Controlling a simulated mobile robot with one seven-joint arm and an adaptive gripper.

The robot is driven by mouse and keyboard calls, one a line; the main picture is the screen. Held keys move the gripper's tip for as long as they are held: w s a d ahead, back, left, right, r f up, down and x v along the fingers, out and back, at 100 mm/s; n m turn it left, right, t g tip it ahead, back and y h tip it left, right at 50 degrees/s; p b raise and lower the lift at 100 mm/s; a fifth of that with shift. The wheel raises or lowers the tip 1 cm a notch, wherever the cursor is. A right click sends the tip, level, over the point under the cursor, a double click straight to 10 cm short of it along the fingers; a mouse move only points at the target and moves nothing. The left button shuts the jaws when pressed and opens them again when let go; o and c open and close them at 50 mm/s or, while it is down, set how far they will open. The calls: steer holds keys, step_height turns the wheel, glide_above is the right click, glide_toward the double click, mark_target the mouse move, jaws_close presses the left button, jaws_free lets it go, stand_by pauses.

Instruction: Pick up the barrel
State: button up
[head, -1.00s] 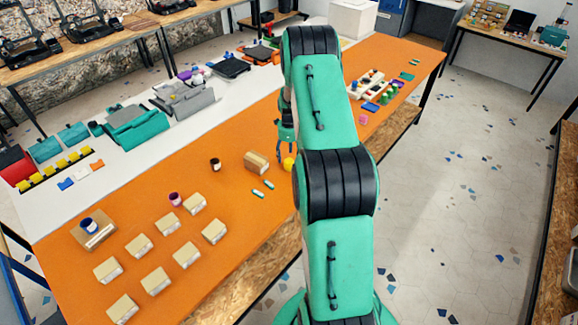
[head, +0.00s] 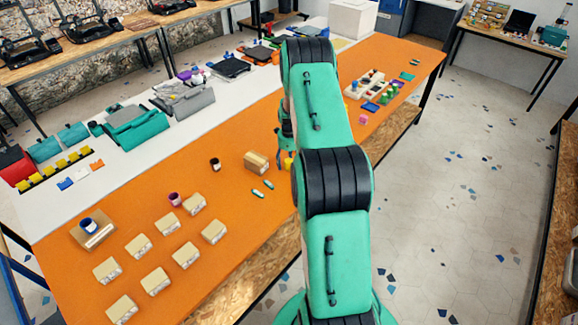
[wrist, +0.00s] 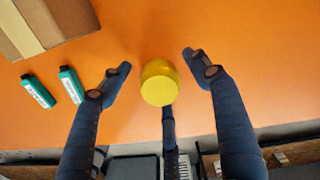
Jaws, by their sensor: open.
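The barrel looks to be the small yellow cylinder (wrist: 159,84). In the wrist view it stands on the orange tabletop, between the spread fingers of my gripper (wrist: 158,78). The fingers are open with a gap on each side of it, and a third dark finger shows just below it in the picture. In the head view only part of the yellow barrel (head: 288,163) shows, beside my arm. My gripper (head: 284,150) is mostly hidden behind the arm there.
A cardboard box (wrist: 48,22) and two small green bottles (wrist: 38,91) lie left of the barrel. Several beige blocks (head: 155,279), a dark cup (head: 215,164) and a pink cup (head: 174,199) stand on the orange table (head: 120,205). The table's front edge is close to the barrel.

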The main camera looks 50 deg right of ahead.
steer(key=c, duration=1.1)
steer(key=shift+o, duration=0.2)
steer(key=shift+r, duration=0.15)
steer(key=shift+r, duration=0.55)
steer(key=shift+s+a+r, duration=0.15)
steer(key=shift+s+r, duration=0.05)
steer(key=shift+r, duration=0.4)
steer(key=shift+s+a+r, duration=0.15)
steer(key=shift+r, duration=0.4)
steer(key=s+a, duration=0.3)
steer(key=s+a+r, duration=0.1)
steer(key=s+a, duration=0.2)
steer(key=s, duration=0.1)
steer(key=s+a, duration=0.4)
steer(key=shift+s+r+p, duration=0.15)
steer(key=shift+r+p, duration=0.05)
steer(key=shift+p, duration=0.1)
